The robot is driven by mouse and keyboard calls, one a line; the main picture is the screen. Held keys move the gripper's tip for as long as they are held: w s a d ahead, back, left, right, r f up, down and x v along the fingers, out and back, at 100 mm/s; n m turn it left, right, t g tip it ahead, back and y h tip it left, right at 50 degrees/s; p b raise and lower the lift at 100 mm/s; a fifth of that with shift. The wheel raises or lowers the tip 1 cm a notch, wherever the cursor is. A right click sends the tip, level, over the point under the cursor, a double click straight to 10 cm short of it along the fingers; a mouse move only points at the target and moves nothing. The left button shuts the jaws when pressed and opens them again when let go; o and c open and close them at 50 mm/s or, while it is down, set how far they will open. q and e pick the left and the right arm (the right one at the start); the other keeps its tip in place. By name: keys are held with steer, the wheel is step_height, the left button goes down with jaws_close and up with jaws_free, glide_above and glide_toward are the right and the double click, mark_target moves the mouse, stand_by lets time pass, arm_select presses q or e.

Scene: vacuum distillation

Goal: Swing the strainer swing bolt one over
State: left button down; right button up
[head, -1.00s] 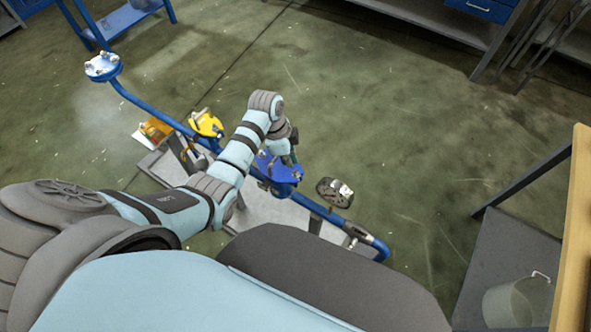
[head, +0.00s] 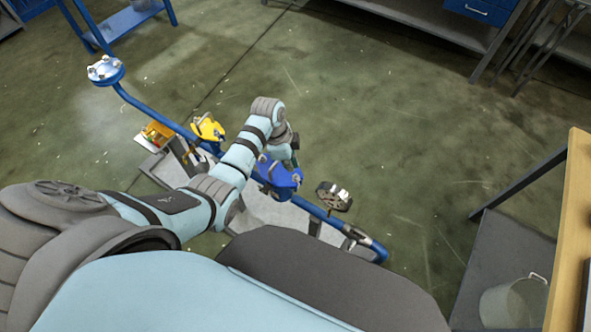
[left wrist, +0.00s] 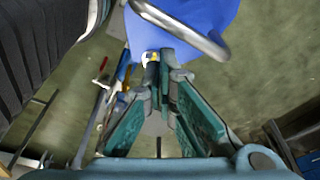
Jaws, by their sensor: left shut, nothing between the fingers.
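The blue strainer (head: 284,181) sits on the blue pipe line, under my left wrist in the head view. Its blue body or cover (left wrist: 165,32) also fills the top of the left wrist view, with a bent metal bar (left wrist: 180,28) across it. My left gripper (left wrist: 163,68) is shut and empty, its teal fingers pointing at the blue part. A small dark piece with a white and yellow end (left wrist: 152,62) shows right at the fingertips; it may be the swing bolt, but I cannot tell whether the fingers touch it. My right gripper is not in view.
A yellow part (head: 208,127) and a round dark gauge-like part (head: 333,196) sit along the pipe. A flanged pipe end (head: 105,70) stands at the upper left. A bench (head: 570,230) with a bucket (head: 512,303) is at the right.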

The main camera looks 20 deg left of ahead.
arm_select(q)
step_height(320, 180, up, 6)
steer(key=p, duration=0.3)
steer(key=shift+d, duration=0.35)
